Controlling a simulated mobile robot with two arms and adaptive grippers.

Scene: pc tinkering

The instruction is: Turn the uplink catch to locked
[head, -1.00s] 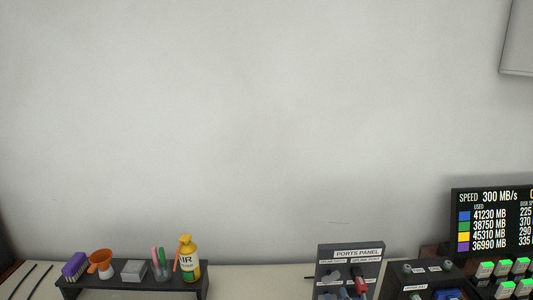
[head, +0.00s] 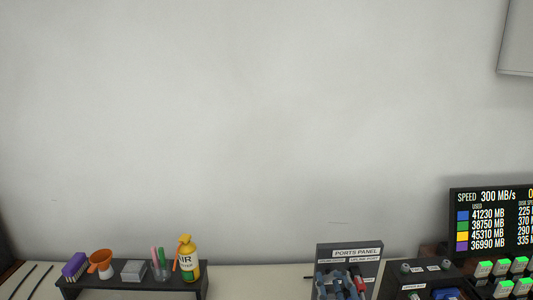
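The black ports panel (head: 372,251) stands at the bottom edge of the head view, right of the middle. Two small white labels sit under its title; the right one (head: 365,260) seems to read as an uplink port. A red part (head: 359,284) shows on the panel's lower right. I cannot make out the uplink catch or its setting. My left gripper is out of view.
A black box (head: 393,283) with knobs and a blue part is right of the panel. Lit green buttons (head: 502,267) and a screen (head: 490,215) are farther right. A dark shelf (head: 75,291) with bottle, funnel and brush stands left. Clear table (head: 260,282) lies between shelf and panel.

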